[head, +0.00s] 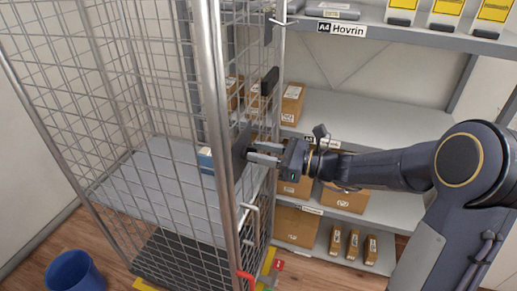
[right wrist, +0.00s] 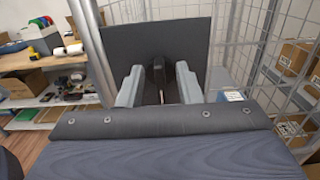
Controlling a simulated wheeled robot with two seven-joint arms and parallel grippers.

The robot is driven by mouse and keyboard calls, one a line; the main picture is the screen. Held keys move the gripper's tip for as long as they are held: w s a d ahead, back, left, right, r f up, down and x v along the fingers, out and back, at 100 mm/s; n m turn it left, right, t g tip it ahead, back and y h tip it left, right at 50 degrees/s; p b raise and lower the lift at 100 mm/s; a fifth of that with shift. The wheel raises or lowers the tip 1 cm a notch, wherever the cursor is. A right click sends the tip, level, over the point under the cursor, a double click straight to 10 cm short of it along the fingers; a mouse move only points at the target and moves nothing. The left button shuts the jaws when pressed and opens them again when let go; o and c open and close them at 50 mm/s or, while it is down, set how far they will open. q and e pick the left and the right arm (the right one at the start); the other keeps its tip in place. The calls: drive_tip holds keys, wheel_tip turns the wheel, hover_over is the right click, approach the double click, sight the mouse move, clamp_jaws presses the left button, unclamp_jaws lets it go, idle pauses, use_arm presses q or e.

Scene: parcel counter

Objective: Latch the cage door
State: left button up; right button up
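The wire mesh cage (head: 135,110) fills the left of the head view, with a thick grey upright post (head: 212,100) at its front. A narrow mesh panel, apparently the door, stands right of this post; whether it is fully closed I cannot tell. A dark flat plate (head: 241,150) sits at mid height there, and it also fills the middle of the right wrist view (right wrist: 155,40). My right gripper (head: 257,153) points at this plate. Its two fingers (right wrist: 158,88) are apart, with a narrow dark piece showing between them; contact is unclear. My left gripper is out of view.
A black block (head: 270,81) is on the right upright. A pale hooked rod (head: 249,212) and a red lever (head: 246,277) are lower down. Shelves (head: 365,115) with cartons stand behind my right arm. A blue bin (head: 73,272) is on the floor at lower left.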

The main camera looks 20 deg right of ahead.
drive_tip(key=shift+w+a, duration=0.2)
drive_tip(key=shift+a, duration=0.1)
clamp_jaws()
